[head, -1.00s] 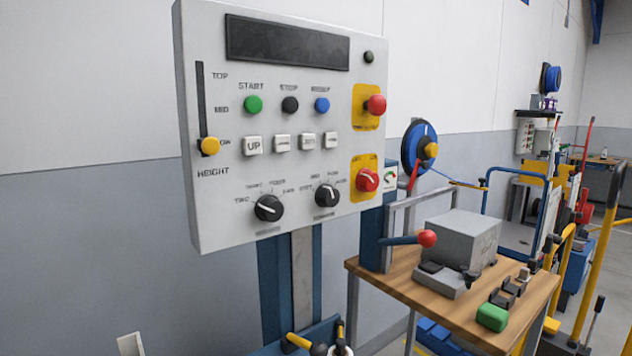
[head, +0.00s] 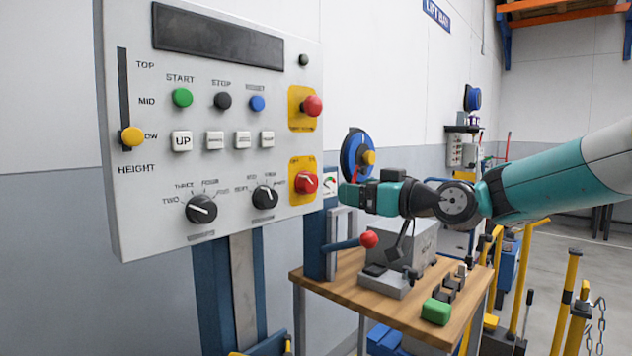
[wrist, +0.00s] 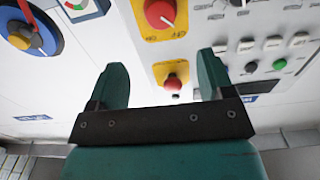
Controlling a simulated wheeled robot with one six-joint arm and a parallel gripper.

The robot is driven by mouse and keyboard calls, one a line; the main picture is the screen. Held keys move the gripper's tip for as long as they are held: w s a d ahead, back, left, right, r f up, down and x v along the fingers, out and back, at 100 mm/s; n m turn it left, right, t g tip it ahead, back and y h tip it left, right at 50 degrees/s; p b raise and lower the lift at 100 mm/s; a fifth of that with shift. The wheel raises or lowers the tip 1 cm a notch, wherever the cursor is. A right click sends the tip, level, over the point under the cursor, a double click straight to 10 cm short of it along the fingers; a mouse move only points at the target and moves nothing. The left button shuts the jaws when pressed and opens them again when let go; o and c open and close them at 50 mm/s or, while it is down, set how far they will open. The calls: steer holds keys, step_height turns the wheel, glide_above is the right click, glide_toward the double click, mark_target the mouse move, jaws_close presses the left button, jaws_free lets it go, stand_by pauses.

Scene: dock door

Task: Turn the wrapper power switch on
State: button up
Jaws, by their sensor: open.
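The wrapper control panel (head: 140,200) fills the left of the head view. A red rotary switch (head: 306,183) on a yellow plate sits at its lower right, most likely the power switch. Its pale mark slants up and left. In the wrist view the red switch (wrist: 160,12) is at the top, upside down, beyond the fingertips. My gripper (head: 346,195) is just right of the switch in the head view, apart from it. In the wrist view my gripper (wrist: 162,72) is open and empty, its two teal fingers spread.
A red mushroom button (head: 313,106) sits above the switch; the same button (wrist: 173,82) shows between the fingers in the wrist view. A small gauge (head: 329,184) and a blue reel (head: 356,155) are close by. A wooden bench (head: 345,290) with a red-knobbed lever (head: 369,240) stands below.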

mark_target(313, 184)
steer(key=p+x, duration=0.3)
steer(key=x, duration=0.8)
steer(key=shift+w+a, duration=0.2)
steer(key=shift+a, duration=0.1)
steer(key=c, duration=0.9)
